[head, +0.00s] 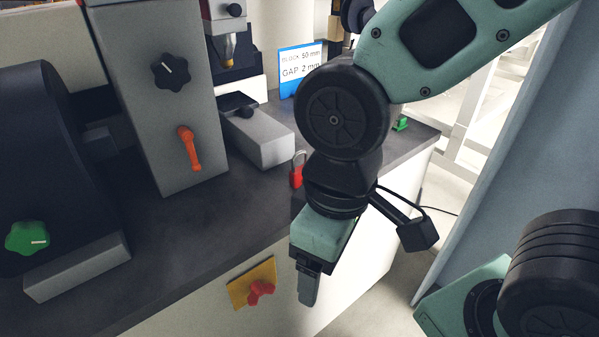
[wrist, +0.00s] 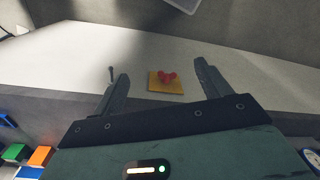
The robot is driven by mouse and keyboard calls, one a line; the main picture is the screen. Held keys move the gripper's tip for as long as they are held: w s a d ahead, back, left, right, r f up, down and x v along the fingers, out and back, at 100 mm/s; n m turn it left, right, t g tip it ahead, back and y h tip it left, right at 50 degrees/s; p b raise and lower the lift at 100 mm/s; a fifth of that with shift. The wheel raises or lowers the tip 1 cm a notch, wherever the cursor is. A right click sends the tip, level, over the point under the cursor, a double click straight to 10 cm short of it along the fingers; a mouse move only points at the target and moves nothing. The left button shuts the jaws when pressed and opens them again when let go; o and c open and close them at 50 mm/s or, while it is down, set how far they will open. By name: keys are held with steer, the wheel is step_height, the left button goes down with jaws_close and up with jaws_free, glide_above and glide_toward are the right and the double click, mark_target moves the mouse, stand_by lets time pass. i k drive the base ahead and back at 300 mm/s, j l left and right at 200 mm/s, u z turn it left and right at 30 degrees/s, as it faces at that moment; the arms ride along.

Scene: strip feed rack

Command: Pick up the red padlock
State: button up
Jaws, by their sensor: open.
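The red padlock (head: 296,176) stands on the dark bench top in the head view, near the front edge. Its grey shackle points up, and my arm partly covers its right side. I cannot make it out in the wrist view. My gripper (head: 307,285) hangs in front of the bench, lower than the padlock and apart from it. In the wrist view my gripper (wrist: 162,74) has its two fingers spread, with nothing held between them.
A red knob on a yellow plate (head: 238,293) is on the bench's pale front; the plate also shows in the wrist view (wrist: 166,89). A grey block (head: 262,138) lies behind the padlock. A grey column (head: 158,90) with an orange lever stands left. Bench top left of the padlock is clear.

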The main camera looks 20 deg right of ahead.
mark_target(296, 178)
steer(key=k+j, duration=0.1)
steer(key=j, duration=0.25)
steer(key=k+j+z, duration=0.1)
steer(key=j, duration=0.25)
steer(key=k+j, duration=0.15)
steer(key=j, duration=0.2)
steer(key=k+j, duration=0.15)
steer(key=j, duration=0.2)
steer(key=z, duration=0.05)
